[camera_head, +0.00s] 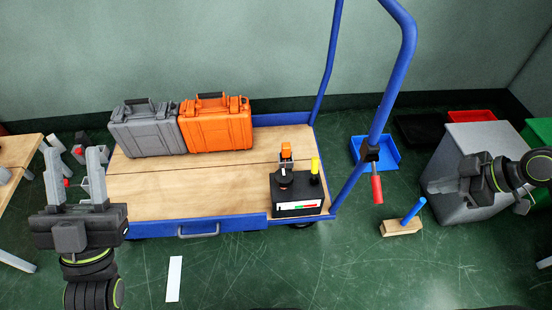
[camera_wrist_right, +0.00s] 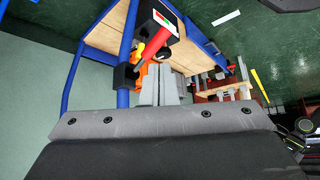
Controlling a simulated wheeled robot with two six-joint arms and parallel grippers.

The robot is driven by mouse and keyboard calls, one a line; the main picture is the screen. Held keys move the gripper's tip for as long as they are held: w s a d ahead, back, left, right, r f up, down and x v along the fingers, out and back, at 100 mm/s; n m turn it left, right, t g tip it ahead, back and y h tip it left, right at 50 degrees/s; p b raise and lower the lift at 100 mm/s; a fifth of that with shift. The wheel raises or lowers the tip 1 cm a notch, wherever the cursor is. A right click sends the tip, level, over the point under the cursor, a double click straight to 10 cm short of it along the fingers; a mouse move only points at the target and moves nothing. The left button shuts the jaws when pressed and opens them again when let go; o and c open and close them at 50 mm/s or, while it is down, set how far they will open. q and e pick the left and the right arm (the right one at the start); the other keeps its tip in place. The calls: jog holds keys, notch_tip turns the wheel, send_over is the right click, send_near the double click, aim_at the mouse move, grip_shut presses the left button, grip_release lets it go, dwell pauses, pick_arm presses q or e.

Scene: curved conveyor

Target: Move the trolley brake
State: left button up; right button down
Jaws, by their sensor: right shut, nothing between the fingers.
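The blue-framed trolley (camera_head: 222,223) has a wooden deck and stands at the centre of the head view. A red-handled lever (camera_head: 377,188), which looks like the brake, hangs from a black clamp (camera_head: 370,151) on the blue handle post. In the right wrist view the red lever (camera_wrist_right: 160,44) shows above the fingers. My right gripper (camera_head: 434,187) is shut and empty, to the right of the lever and apart from it; its fingers also show in the wrist view (camera_wrist_right: 160,84). My left gripper (camera_head: 72,160) is open and empty, left of the deck.
A grey case (camera_head: 147,132), an orange case (camera_head: 215,128) and a black box with levers (camera_head: 298,197) sit on the deck. A wooden block with a blue peg (camera_head: 402,227) lies on the floor below the lever. A grey cabinet (camera_head: 478,143) stands behind my right gripper.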

jog(key=p+v, duration=0.4)
jog(key=v, duration=0.4)
dwell(0.4)
